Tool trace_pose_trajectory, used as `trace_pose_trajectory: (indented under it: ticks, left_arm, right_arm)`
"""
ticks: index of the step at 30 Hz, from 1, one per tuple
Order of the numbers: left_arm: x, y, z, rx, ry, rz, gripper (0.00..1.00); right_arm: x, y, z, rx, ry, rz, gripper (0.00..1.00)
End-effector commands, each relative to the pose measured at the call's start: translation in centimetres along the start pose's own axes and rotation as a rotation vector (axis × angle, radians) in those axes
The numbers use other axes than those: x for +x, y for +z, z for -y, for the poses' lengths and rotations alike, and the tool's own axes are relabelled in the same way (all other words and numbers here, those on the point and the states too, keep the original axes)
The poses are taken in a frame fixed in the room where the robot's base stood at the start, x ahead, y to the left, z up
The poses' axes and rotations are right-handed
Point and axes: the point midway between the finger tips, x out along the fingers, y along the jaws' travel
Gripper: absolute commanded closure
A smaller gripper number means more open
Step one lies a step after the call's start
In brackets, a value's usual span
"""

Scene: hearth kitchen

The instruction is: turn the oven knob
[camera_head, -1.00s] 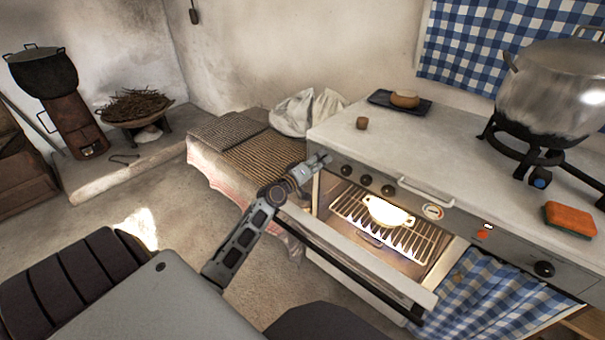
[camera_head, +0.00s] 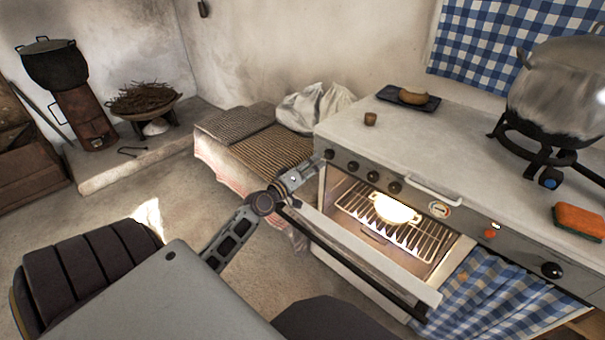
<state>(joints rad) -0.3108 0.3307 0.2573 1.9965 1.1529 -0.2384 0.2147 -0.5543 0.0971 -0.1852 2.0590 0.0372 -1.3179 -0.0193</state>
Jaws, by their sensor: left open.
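The oven (camera_head: 366,268) stands at the right with its door open, its inside lit and a pale dish (camera_head: 396,209) on the rack. A row of dark knobs runs along its front panel: the leftmost knob (camera_head: 329,154), a second knob (camera_head: 353,165), a third (camera_head: 373,176) and a fourth (camera_head: 394,187). Another dark knob (camera_head: 552,270) sits far right on the panel. My left gripper (camera_head: 316,164) is open, just left of and below the leftmost knob. It seems empty, and whether it touches the knob is unclear. My right gripper is out of view.
The open oven door (camera_head: 360,258) juts out below my left gripper. A large pot (camera_head: 560,90) stands on a burner, with an orange sponge (camera_head: 578,221) nearby. A small brown cup (camera_head: 370,118) and a dark tray (camera_head: 425,104) are on the counter. A woven-covered bench (camera_head: 268,152) lies left of the oven.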

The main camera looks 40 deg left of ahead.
Motion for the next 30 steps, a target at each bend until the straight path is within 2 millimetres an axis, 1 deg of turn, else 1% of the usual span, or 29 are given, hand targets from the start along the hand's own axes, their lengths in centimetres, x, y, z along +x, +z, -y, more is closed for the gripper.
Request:
trace_pose_trajectory:
  ticks: [9, 18, 24, 30]
  left_arm:
    - [-2.2, 0.0, 0.0, 0.002, -0.001, 0.001, 0.44]
    - [-3.9, 0.0, 0.0, 0.002, -0.001, 0.001, 0.44]
    - [-4.4, 0.0, -0.1, 0.000, 0.000, 0.001, 0.44]
    - [-4.5, 0.0, -0.1, 0.001, 0.001, 0.000, 0.44]
  right_arm:
    - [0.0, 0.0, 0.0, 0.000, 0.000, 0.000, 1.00]
    - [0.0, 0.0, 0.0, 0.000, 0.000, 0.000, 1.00]
    - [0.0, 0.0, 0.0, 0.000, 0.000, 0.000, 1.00]
    - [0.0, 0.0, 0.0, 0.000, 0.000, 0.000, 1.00]
